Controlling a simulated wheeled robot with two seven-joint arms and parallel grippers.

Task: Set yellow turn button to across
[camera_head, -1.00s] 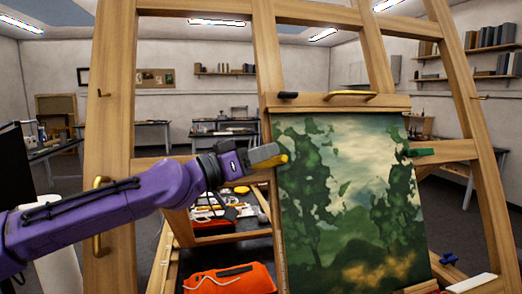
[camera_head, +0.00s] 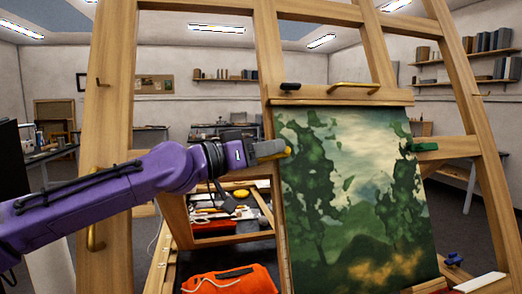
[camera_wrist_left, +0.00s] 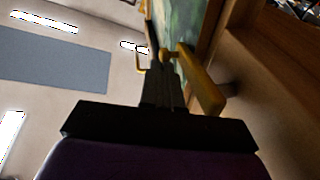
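The yellow turn button (camera_head: 288,151) is at the left edge of the green landscape painting (camera_head: 345,210) on the easel, partly hidden behind my left gripper. In the left wrist view it is a yellow bar (camera_wrist_left: 205,88) on a pivot, slanting toward the camera. My left gripper (camera_head: 275,148) is at the button, its fingertips by the painting's left edge. In the wrist view the fingers (camera_wrist_left: 164,62) look shut together, with the button just to their right and nothing seen between them. Whether they touch it I cannot tell. My right gripper is out of view.
A black turn button (camera_head: 291,87) and a brass handle (camera_head: 354,88) are on the top bar. A green turn button (camera_head: 422,147) is at the painting's right edge. Wooden easel posts (camera_head: 108,120) stand around my left arm. An orange pouch (camera_head: 230,279) lies below.

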